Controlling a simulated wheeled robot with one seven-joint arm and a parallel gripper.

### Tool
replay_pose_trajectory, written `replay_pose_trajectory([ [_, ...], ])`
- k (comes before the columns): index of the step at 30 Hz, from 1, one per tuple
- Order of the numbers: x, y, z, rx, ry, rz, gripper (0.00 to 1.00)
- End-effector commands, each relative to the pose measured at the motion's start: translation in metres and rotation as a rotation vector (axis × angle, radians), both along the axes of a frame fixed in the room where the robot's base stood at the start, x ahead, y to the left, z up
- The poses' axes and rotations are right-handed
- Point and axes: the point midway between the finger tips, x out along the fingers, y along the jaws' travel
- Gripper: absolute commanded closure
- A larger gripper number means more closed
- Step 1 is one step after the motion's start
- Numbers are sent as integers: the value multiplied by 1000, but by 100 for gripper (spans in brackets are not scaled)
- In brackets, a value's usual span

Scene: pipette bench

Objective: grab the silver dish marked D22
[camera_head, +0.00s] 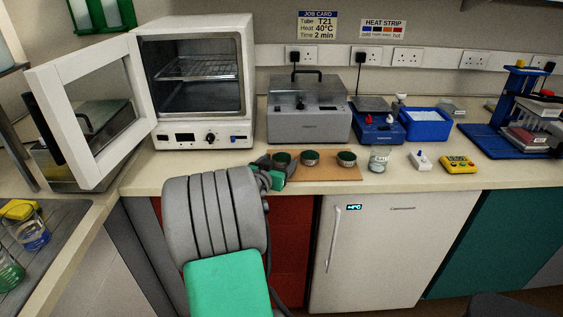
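Three small round dishes with dark green tops and pale labels stand in a row on a brown mat (325,174) on the bench: a left dish (282,158), a middle dish (310,157) and a right dish (347,158). The label writing is too small to read, so I cannot tell which is D22. My gripper (275,172) is low at the left end of the mat, close to the left dish and overlapping its lower left side. I cannot tell whether it touches the dish. My arm hides part of the gripper, and its fingers do not show clearly.
A white oven (197,135) with its door (90,110) open stands at the left. Behind the mat are a grey lidded bath (310,122), a blue device (377,128) and a blue tray (425,126). A glass beaker (379,160) and yellow timer (458,165) stand right of the mat.

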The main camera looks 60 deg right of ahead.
Motion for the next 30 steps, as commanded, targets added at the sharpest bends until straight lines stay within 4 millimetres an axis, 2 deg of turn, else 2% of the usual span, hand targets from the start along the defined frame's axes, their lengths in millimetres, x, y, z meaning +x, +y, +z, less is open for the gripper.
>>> replay_pose_trajectory([
  [2,0,0,0,0,0,0,35],
  [20,0,0,0,0,0,0,84],
  [30,0,0,6,-2,-2,-1,85],
])
